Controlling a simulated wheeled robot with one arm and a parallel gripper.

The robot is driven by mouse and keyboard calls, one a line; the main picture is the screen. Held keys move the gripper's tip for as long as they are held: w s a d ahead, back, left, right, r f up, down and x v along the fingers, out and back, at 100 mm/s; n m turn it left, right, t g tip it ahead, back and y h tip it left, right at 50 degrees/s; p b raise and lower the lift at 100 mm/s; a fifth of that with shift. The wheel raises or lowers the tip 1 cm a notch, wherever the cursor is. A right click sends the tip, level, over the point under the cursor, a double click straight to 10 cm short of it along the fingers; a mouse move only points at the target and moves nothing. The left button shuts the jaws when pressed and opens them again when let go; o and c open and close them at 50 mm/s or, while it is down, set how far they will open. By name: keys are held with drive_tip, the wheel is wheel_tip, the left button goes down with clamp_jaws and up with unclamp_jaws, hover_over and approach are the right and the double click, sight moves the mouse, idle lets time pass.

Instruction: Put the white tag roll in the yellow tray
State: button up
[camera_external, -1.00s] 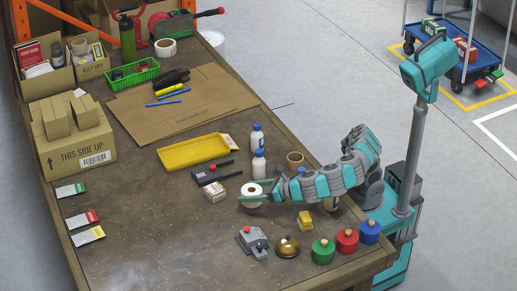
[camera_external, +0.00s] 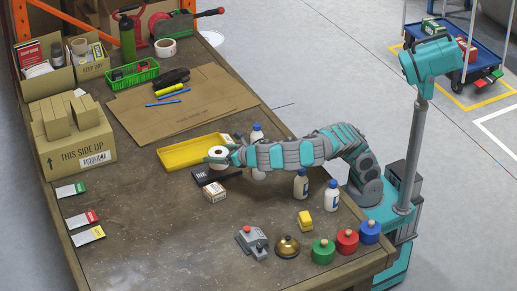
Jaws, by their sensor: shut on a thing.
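The white tag roll (camera_external: 217,152) is a small white roll with a dark core. My gripper (camera_external: 220,158) is shut on it and holds it at the right end of the yellow tray (camera_external: 180,157). The roll overlaps the tray's right end in this view; I cannot tell how high it is above the tray. The tray is shallow, lies on the table, and its visible inside looks empty. My arm reaches in from the right.
A black ink box (camera_external: 205,173) and a small white-brown box (camera_external: 214,191) lie just in front of the tray. Flat cardboard (camera_external: 190,115) lies behind the tray.

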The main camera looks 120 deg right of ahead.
drive_tip(key=d+m+g+h, duration=0.1)
drive_tip(key=d+m+g, duration=0.3)
drive_tip(key=d, duration=1.7)
drive_tip(key=b, duration=0.1)
hover_over(198, 152)
wheel_tip(198, 152, down, 6)
drive_tip(key=shift+r, duration=0.1)
drive_tip(key=shift+w+f+b, duration=0.1)
drive_tip(key=shift+f+b, duration=0.35)
drive_tip(key=shift+f, duration=1.75)
drive_tip(key=o, duration=1.2)
drive_tip(key=shift+c, duration=0.2)
